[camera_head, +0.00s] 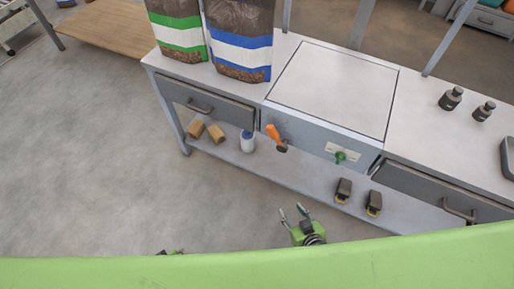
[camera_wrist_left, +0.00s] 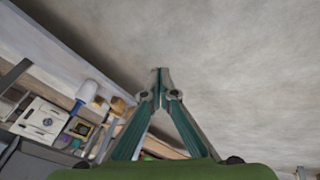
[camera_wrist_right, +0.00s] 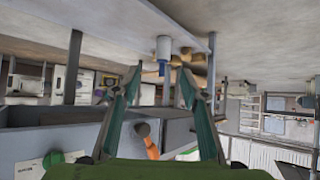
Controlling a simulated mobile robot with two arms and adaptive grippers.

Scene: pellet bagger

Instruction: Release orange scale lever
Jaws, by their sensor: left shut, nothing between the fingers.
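The orange scale lever (camera_head: 273,132) is on the front panel of the scale (camera_head: 335,85), tilted, with a dark pivot at its lower end. In the right wrist view the orange lever (camera_wrist_right: 151,147) shows low, between and beyond the fingers. My right gripper (camera_head: 291,212) is open and empty, in front of and below the lever, not touching it. My left gripper (camera_wrist_left: 160,72) is shut and empty, pointing over bare floor; in the head view only its tip shows above the green edge at the bottom.
A green knob (camera_head: 340,157) is right of the lever. Drawers with handles flank the scale. The lower shelf holds a white bottle (camera_head: 248,141), wooden blocks (camera_head: 205,131) and two dark tools (camera_head: 358,196). Two pellet bags (camera_head: 240,40) stand on the bench. Floor at left is clear.

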